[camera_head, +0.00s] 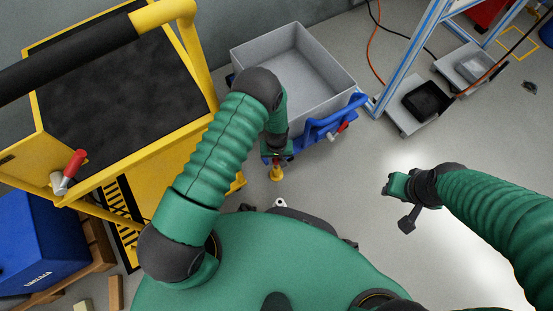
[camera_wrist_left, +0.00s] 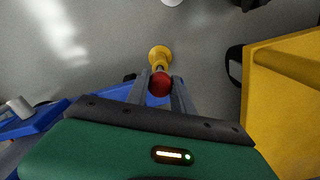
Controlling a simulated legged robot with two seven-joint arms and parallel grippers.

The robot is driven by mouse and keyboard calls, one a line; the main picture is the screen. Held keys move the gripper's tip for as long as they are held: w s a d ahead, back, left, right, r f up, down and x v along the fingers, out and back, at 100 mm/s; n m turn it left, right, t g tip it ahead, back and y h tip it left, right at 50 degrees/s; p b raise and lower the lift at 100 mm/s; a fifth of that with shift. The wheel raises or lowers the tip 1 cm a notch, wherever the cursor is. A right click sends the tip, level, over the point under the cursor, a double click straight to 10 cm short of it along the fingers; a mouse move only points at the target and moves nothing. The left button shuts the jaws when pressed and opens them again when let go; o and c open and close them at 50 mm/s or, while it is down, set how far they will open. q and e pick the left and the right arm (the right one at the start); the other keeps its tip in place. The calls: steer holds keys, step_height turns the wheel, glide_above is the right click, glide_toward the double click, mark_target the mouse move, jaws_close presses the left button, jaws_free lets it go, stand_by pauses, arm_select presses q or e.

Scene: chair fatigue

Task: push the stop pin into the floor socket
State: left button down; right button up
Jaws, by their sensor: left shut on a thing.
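The stop pin shows its round red knob (camera_wrist_left: 159,84) between the fingers of my left gripper (camera_wrist_left: 160,92) in the left wrist view. The gripper is shut on it. In the head view my left gripper (camera_head: 277,157) points down over this yellow piece (camera_head: 276,174), beside the blue cart. How far the pin sits in it I cannot tell. My right gripper (camera_head: 390,186) hangs empty above the floor at the right, its finger gap unclear.
A grey bin (camera_head: 325,75) on a blue cart (camera_head: 335,120) stands just behind my left gripper. A yellow cart (camera_head: 190,125) with a black top is at the left. A small white ringed part (camera_head: 280,203) lies nearer my body. The floor right of centre is clear.

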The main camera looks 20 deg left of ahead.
arm_select(q)
steer(key=shift+f+b, duration=0.5)
steer(key=shift+f, duration=0.3)
steer(key=c, duration=1)
jaws_free()
steer(key=shift+r, duration=0.15)
step_height(320, 180, up, 17)
steer(key=p, duration=0.9)
steer(key=shift+f, duration=0.2)
